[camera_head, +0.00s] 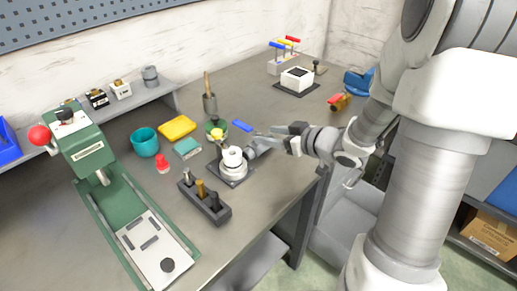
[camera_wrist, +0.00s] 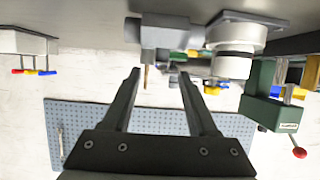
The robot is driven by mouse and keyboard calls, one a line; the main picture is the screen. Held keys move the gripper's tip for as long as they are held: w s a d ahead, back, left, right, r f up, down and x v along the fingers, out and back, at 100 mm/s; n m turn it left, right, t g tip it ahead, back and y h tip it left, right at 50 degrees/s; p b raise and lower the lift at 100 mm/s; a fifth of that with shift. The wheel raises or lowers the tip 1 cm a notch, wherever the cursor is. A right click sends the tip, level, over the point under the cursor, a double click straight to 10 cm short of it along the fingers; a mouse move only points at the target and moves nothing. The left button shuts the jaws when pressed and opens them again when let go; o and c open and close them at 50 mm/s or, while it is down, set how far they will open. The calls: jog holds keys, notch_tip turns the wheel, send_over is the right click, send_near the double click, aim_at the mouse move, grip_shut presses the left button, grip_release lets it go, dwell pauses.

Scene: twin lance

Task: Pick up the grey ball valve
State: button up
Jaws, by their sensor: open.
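The grey ball valve (camera_head: 251,151) appears to be the grey fitting with a blue lever handle (camera_head: 242,126), on the bench just right of a white round part. In the upside-down wrist view, a grey blocky body (camera_wrist: 165,36), likely the same valve, lies ahead of the fingertips, roughly in line with the gap. My gripper (camera_head: 268,139) comes in from the right, close to the valve. In the wrist view my gripper (camera_wrist: 159,77) is open, with nothing between its fingers. The fingers partly overlap the valve in the head view, so contact cannot be judged.
The white round part (camera_head: 233,158) on a dark plate stands close left of the valve. A dark tool block (camera_head: 205,203), teal cup (camera_head: 145,142) and green press (camera_head: 85,150) are farther left. A red-handled fitting (camera_head: 340,102) is at right. Bench between it and the valve is mostly clear.

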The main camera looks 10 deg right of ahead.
jog(key=x, duration=0.2)
jog(key=b+x, duration=0.1)
jog(key=x, duration=0.1)
jog(key=shift+s+f+b, duration=0.15)
jog(key=shift+f+b, duration=0.15)
jog(key=shift+w+a, duration=0.25)
jog(key=shift+w, duration=0.1)
grip_shut()
